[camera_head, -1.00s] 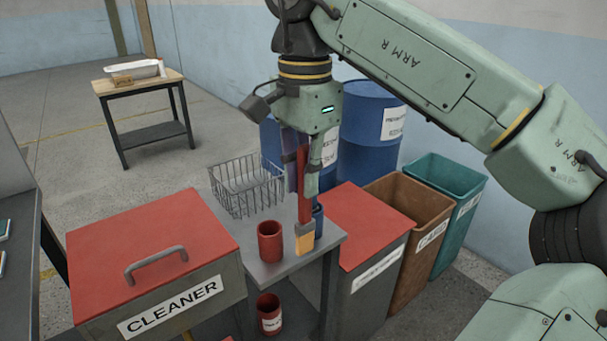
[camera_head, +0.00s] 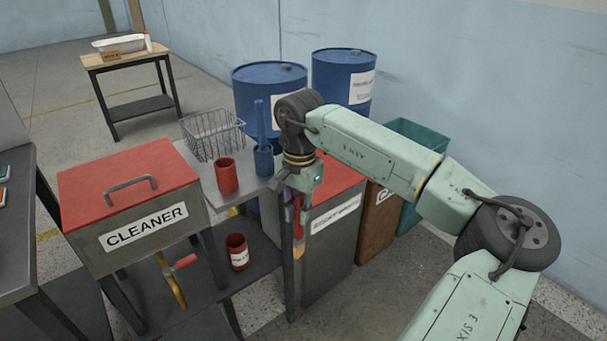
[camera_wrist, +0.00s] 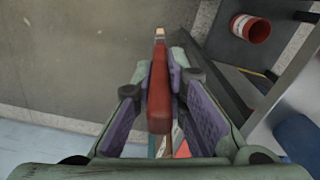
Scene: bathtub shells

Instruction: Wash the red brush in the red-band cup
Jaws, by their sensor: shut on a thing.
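My gripper (camera_head: 297,212) is shut on the red brush (camera_head: 298,229), which hangs with its tan end down, in the air off the right end of the grey table. In the wrist view the red brush (camera_wrist: 160,92) lies between my gripper's purple finger pads (camera_wrist: 160,78). One red cup (camera_head: 227,177) stands upright on the table top. Another red cup (camera_head: 237,257) with a white label stands on the lower shelf; it also shows in the wrist view (camera_wrist: 256,30), apart from the brush. I cannot tell a separate red band on either cup.
A blue cup (camera_head: 263,163) with a blue brush and a wire basket (camera_head: 212,135) are on the table top (camera_head: 245,190). The cleaner box (camera_head: 145,222) stands left. Bins (camera_head: 329,250) stand right, close to my gripper. The lower shelf (camera_head: 262,250) has bare room around its cup.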

